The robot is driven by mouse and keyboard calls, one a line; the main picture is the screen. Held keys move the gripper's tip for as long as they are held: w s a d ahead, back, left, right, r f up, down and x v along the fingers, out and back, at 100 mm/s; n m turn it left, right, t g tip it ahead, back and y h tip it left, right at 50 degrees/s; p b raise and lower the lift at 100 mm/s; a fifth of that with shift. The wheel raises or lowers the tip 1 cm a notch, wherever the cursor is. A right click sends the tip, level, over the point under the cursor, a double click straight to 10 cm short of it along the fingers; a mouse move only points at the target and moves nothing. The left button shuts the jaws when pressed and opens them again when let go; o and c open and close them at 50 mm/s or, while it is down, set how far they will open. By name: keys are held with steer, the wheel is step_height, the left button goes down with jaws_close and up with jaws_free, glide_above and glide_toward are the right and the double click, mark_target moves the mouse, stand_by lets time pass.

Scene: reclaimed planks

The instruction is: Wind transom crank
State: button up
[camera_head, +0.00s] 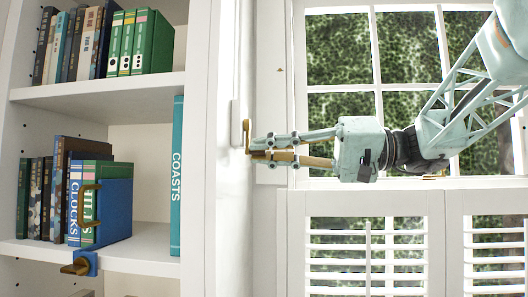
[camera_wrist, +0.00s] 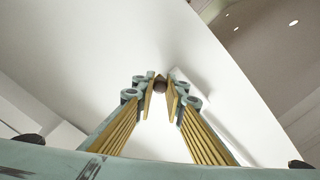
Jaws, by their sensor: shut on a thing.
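The brass transom crank (camera_head: 247,132) sticks out from a white wall mount (camera_head: 236,122) beside the window frame. My gripper (camera_head: 260,148) reaches in from the right, with its fingertips at the lower end of the crank. In the wrist view my gripper (camera_wrist: 160,92) is shut on a small dark round knob (camera_wrist: 160,82), which shows between the two fingertips. The fingers hide part of the crank's lower end in the head view.
A white bookcase (camera_head: 95,100) with several books stands left of the crank. A blue clamp with a brass handle (camera_head: 82,264) sits on its lower shelf edge. Window panes (camera_head: 340,48) and white shutters (camera_head: 367,245) lie behind my arm.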

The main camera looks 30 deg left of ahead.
steer(key=o, duration=0.8)
steer(key=shift+o, duration=0.2)
steer(key=shift+w+d, duration=0.15)
steer(key=v, duration=1.1)
steer(key=shift+d, duration=0.25)
steer(key=shift+w+r, duration=0.1)
steer(key=shift+w, duration=0.05)
